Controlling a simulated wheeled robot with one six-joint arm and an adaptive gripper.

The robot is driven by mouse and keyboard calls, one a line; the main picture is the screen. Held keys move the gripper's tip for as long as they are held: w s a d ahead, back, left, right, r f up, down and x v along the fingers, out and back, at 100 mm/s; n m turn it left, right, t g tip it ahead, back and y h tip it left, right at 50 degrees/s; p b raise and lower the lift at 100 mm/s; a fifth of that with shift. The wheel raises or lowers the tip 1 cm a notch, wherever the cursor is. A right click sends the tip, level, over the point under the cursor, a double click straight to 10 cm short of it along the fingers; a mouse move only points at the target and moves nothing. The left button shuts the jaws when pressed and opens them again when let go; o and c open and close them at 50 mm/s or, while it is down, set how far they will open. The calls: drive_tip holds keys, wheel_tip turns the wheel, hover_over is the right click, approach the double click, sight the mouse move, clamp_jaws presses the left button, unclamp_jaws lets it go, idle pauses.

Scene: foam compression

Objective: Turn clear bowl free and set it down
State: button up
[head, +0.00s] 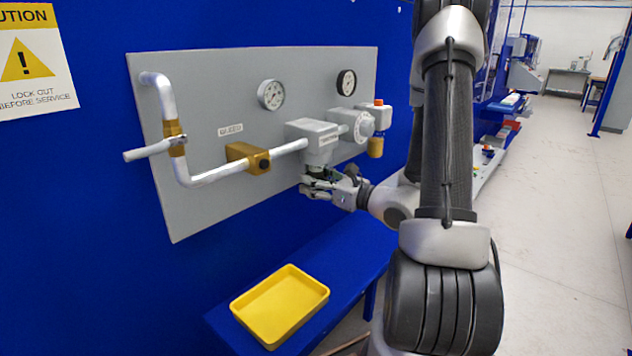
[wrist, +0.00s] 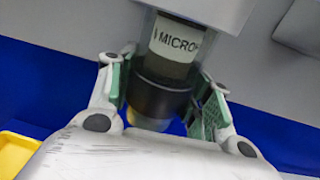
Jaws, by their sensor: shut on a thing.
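The clear bowl (wrist: 162,66) hangs under the grey filter housing (head: 313,141) on the wall panel. In the wrist view it is a see-through cylinder with a white label reading "MICRO" and a dark lower collar (wrist: 158,97). Its top meets the grey head, with no clear gap visible. My gripper (head: 317,186) is below the housing, with a green-padded finger on each side of the bowl's lower part. It is shut on the bowl. In the head view the fingers hide most of the bowl.
A yellow tray (head: 243,318) sits empty on the blue bench (head: 222,325) below the panel. Pipes, a brass valve (head: 246,157), gauges (head: 271,95) and a regulator (head: 358,126) with a small amber bowl (head: 376,147) crowd the panel around the housing.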

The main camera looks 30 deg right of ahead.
drive_tip(key=o, duration=1.4)
drive_tip(key=shift+o, duration=0.2)
